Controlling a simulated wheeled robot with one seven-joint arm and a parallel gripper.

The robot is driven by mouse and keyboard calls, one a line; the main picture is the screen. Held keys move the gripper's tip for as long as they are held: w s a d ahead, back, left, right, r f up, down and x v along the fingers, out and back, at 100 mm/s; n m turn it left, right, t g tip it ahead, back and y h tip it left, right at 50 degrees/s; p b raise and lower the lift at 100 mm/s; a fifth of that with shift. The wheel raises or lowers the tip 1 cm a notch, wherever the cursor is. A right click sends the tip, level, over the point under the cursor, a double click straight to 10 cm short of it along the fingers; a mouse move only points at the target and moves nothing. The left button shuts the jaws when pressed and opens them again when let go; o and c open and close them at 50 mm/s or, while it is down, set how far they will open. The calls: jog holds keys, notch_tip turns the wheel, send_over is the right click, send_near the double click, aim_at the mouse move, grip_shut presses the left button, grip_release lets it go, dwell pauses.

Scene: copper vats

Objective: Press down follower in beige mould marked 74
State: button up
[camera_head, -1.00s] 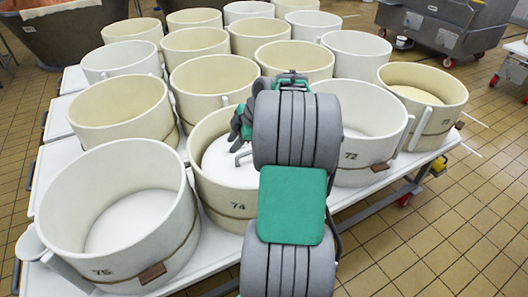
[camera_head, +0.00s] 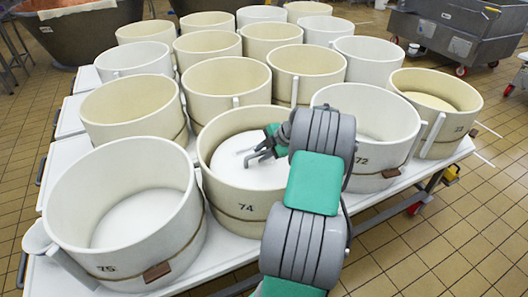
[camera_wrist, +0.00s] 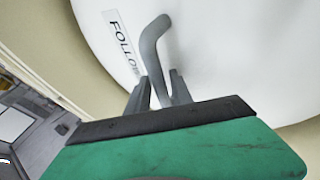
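The beige mould marked 74 (camera_head: 243,208) stands upright at the front middle of the table. A white disc, the follower (camera_head: 228,167), lies inside it, below the rim. A label partly reading "FOLLO" shows on the follower in the wrist view (camera_wrist: 85,25). A grey bent handle (camera_wrist: 152,45) rises from it. My gripper (camera_head: 262,153) is inside the mould's opening, over the follower. In the wrist view its two fingers (camera_wrist: 158,82) are on either side of the handle, close to it. I cannot tell whether they grip it. My arm hides the mould's right side.
Mould 75 (camera_head: 120,250) stands close on the left, mould 72 (camera_head: 375,155) on the right. Several more moulds stand close behind on the white table (camera_head: 215,262). A copper vat (camera_head: 80,35) is at the back left and a steel cart (camera_head: 450,30) at the back right.

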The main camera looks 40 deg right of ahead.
jog(key=shift+c, duration=0.4)
grip_shut()
dwell(1.1)
jog(key=shift+s+a+f+b, duration=0.15)
jog(key=shift+s+f+b, duration=0.1)
jog(key=shift+f+b, duration=0.25)
dwell(1.3)
jog(key=shift+o, duration=2)
grip_release()
jog(key=shift+r, duration=0.15)
